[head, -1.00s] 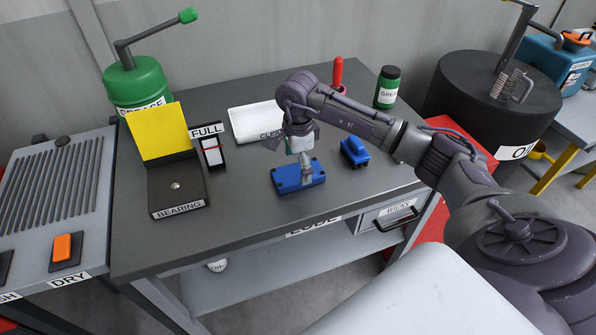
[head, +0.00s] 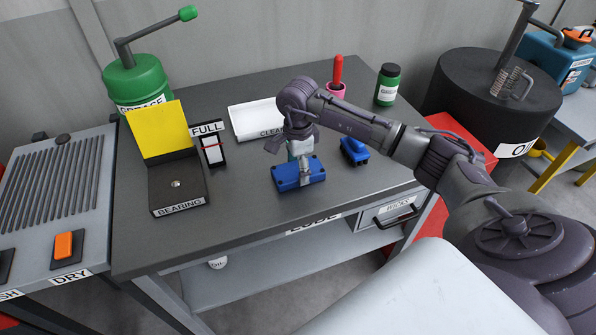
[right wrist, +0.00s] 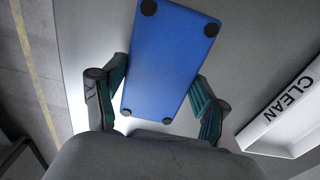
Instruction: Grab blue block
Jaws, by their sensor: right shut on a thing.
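The blue block (head: 284,178) is a flat rectangular piece with dark round spots at its corners, near the middle of the workbench. My right gripper (head: 304,172) reaches down onto it from above and is shut on it. In the right wrist view, the blue block (right wrist: 170,62) sits between the two fingers of my right gripper (right wrist: 158,80). I cannot tell whether the block is clear of the bench top. My left gripper is not in view.
A smaller blue piece (head: 354,151) lies to the right. Behind are a white CLEAN tray (head: 255,118), a pink cup (head: 336,90) with a red handle and a green jar (head: 387,85). A BEARING stand (head: 178,185) is at left. The bench front is clear.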

